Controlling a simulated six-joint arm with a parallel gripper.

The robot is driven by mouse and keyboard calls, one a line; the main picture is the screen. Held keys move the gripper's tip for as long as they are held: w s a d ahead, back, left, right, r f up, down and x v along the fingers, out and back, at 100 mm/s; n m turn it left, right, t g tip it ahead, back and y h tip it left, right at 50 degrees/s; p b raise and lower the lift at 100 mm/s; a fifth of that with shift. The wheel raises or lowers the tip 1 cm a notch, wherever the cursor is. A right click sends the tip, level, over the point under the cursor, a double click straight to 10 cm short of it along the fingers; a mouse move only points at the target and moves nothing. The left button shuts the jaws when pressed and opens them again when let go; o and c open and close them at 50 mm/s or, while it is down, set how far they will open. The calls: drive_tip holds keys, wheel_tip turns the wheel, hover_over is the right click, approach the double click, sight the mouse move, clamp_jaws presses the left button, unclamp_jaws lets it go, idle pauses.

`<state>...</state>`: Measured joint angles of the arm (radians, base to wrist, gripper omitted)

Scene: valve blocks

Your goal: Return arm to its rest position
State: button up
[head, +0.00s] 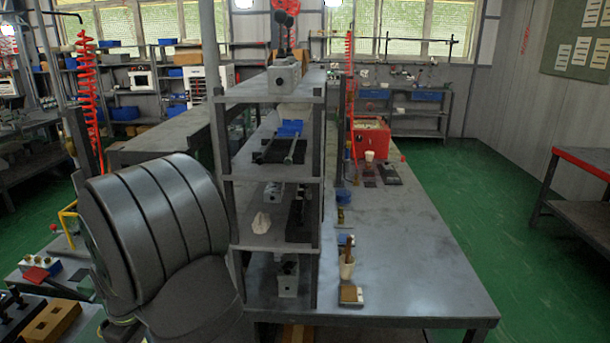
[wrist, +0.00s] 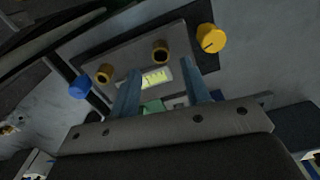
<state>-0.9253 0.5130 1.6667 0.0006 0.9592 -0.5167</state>
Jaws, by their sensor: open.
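My gripper (wrist: 160,68) shows in the wrist view with its two blue-grey fingers spread apart. Nothing is held between them. Beyond the fingers is a grey panel (wrist: 190,40) with a small lit yellow-green display (wrist: 157,77), which shows in the gap between the fingers. Whether the fingers touch the panel cannot be told. I cannot make out my gripper in the head view.
In the wrist view the panel area has a yellow knob (wrist: 211,38), a blue knob (wrist: 79,87) and two brown round parts. In the head view a grey shelf rack (head: 272,98) stands beside a long workbench (head: 425,262). A red box (head: 368,138) sits on the bench.

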drive_tip(key=w+d+r, duration=0.4)
drive_tip(key=d+r, duration=0.3)
drive_tip(key=d, duration=0.4)
drive_tip(key=s+a+f+n, duration=0.1)
drive_tip(key=s+a, duration=0.1)
drive_tip(key=a, duration=0.7)
drive_tip(key=s+a+f+n, duration=0.1)
drive_tip(key=s+a+n, duration=0.15)
drive_tip(key=a, duration=0.65)
drive_tip(key=s+a+f, duration=0.3)
drive_tip(key=s+a, duration=0.3)
drive_tip(key=a, duration=0.1)
drive_tip(key=s+a+f, duration=0.3)
drive_tip(key=s+a, duration=0.4)
drive_tip(key=a, duration=0.1)
drive_tip(key=shift+s+a+f+n, duration=0.15)
drive_tip(key=shift+a+n, duration=0.15)
drive_tip(key=shift+n, duration=0.15)
drive_tip(key=w+d+r+m, duration=0.1)
drive_tip(key=w+d+r, duration=0.2)
drive_tip(key=w+d, duration=0.3)
drive_tip(key=w+d+r+m, duration=0.1)
drive_tip(key=w+d+r, duration=0.2)
drive_tip(key=w+d, duration=0.4)
drive_tip(key=shift+d, duration=1.4)
